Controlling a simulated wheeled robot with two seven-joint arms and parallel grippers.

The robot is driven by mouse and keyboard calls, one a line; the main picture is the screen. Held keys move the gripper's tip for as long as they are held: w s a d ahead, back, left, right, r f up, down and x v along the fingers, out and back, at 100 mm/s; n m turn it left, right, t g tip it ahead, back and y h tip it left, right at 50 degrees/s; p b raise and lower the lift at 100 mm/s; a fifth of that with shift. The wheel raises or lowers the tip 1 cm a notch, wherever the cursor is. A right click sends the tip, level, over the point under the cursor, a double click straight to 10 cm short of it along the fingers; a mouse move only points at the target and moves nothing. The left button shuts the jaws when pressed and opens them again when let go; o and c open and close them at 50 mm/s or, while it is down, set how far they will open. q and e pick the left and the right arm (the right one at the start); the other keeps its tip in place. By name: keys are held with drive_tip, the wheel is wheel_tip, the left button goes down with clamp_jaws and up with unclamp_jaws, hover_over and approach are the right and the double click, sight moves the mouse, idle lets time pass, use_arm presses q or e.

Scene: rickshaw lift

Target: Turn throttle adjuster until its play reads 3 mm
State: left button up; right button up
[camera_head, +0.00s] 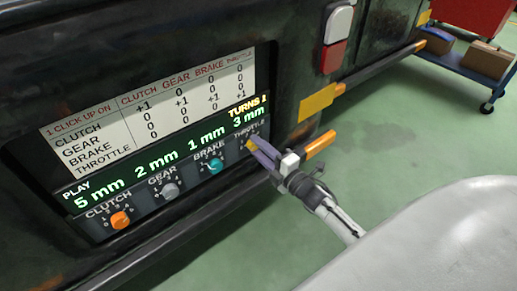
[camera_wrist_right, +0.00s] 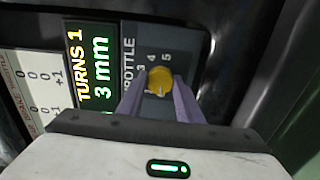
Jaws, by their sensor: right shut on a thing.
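The throttle adjuster (camera_wrist_right: 160,80) is a yellow knob at the right end of a row of knobs on the dark panel; a bit of it also shows in the head view (camera_head: 251,146). My right gripper (camera_wrist_right: 160,92) is shut on it, one purple finger on each side. The play display (camera_head: 165,158) reads 5 mm for clutch, 2 mm for gear, 1 mm for brake and 3 mm for throttle. "TURNS 1" shows above the throttle reading, and both also show in the right wrist view (camera_wrist_right: 95,70). My left gripper is not in view.
The clutch knob (camera_head: 120,220) is orange, the gear knob (camera_head: 170,190) grey and the brake knob (camera_head: 214,166) teal. A white chart (camera_head: 150,112) of click effects is above them. An orange bar (camera_head: 320,145) sticks out near my right gripper.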

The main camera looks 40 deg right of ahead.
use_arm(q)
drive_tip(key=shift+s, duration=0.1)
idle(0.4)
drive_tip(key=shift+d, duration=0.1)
use_arm(e)
drive_tip(key=o, duration=1)
drive_tip(key=shift+o, duration=0.2)
drive_tip(key=shift+s, duration=0.1)
use_arm(q)
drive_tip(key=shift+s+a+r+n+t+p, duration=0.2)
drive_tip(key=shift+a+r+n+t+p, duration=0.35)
drive_tip(key=shift+p, duration=0.7)
use_arm(e)
drive_tip(key=s, duration=1)
drive_tip(key=shift+d, duration=0.4)
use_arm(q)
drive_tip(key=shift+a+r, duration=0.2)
